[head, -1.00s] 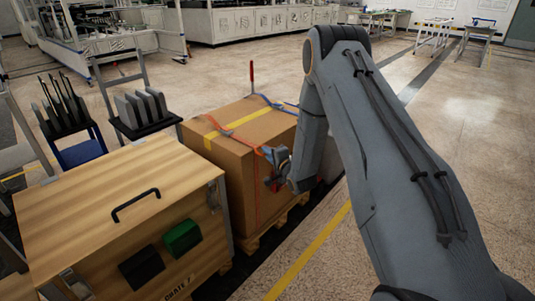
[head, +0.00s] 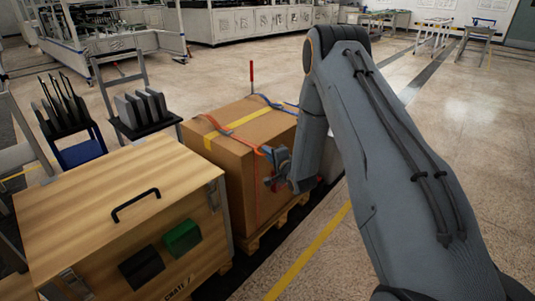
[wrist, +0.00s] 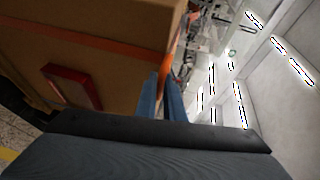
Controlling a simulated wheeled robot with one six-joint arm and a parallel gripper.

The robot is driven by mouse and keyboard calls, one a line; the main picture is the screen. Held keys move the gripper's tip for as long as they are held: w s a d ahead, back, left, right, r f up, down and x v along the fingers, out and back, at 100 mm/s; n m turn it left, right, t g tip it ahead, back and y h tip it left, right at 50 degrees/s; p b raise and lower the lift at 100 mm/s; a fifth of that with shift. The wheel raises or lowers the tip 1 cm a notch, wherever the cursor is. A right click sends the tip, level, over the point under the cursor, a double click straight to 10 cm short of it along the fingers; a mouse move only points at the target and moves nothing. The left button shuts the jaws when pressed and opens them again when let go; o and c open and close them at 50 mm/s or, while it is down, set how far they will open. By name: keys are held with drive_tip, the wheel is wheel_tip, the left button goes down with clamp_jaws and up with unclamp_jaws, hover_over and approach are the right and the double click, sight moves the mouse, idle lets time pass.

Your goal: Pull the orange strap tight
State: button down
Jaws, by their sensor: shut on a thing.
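The orange strap (head: 238,138) runs over the top of a large cardboard box (head: 240,165) and reaches past its right top edge to my gripper (head: 270,153). In the wrist view, my gripper's blue fingers (wrist: 165,97) are closed together, with the orange strap (wrist: 167,66) running up from between their tips. An orange-red band (wrist: 85,40) crosses the box face there, and a red block (wrist: 72,86) sits on that face. The gripper is just beside the box's right side. The strap's end inside the fingers is hidden.
A yellow strap (head: 229,130) and a blue strap (head: 262,99) also cross the box. The box stands on a wooden pallet (head: 262,237). A wooden crate (head: 110,205) with a black handle is close on the left. Open floor (head: 325,270) lies to the right.

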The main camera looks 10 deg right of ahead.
drive_tip(key=s+d+p, duration=0.2)
drive_tip(key=s+d, duration=0.2)
drive_tip(key=s, duration=0.2)
drive_tip(key=shift+s+d+p, duration=0.3)
drive_tip(key=shift+d+p, duration=0.1)
drive_tip(key=c, duration=1.9)
unclamp_jaws()
drive_tip(key=shift+d, duration=0.1)
drive_tip(key=shift+o, duration=0.2)
drive_tip(key=v, duration=0.7)
drive_tip(key=shift+s, duration=0.4)
drive_tip(key=shift+r, duration=0.1)
